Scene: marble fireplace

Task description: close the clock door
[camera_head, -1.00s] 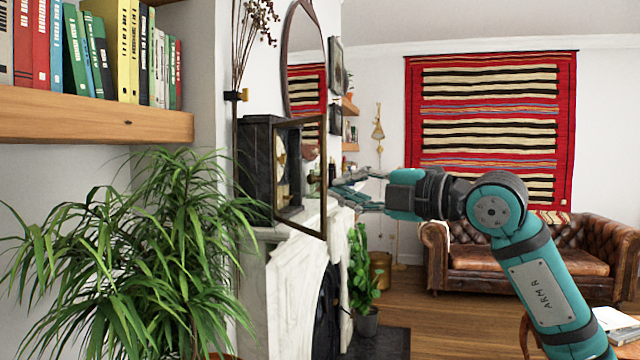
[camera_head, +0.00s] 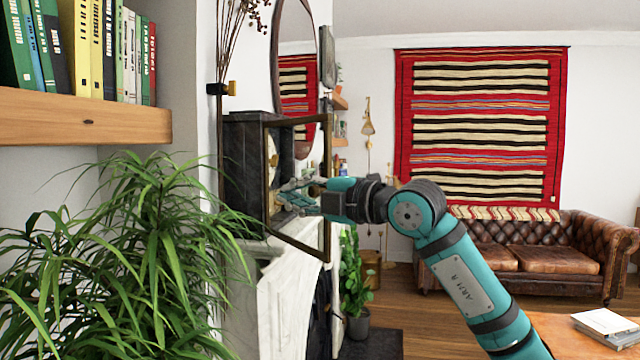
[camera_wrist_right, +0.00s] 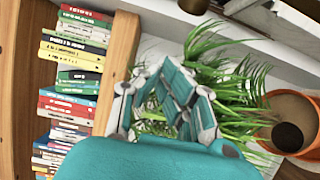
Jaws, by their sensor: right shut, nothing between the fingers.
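The clock (camera_head: 243,168) is a dark stone-like case on the mantel, with part of a pale dial at its front. Its glass door (camera_head: 268,220) has a thin brown frame and stands open, swung out towards the room. A small round brass knob (camera_head: 315,190) is near the door's outer edge. My right gripper (camera_head: 278,197) is shut and empty. It overlaps the door's pane in the head view, near the knob; I cannot tell whether it touches the door. Its fingers also show in the wrist view (camera_wrist_right: 165,82). My left gripper is not in view.
A leafy plant (camera_head: 130,255) fills the lower left. A wooden shelf (camera_head: 85,120) with books is above it. The white marble fireplace (camera_head: 285,305) is below the clock, and an oval mirror (camera_head: 296,75) is above. A leather sofa (camera_head: 530,260) stands at the far right.

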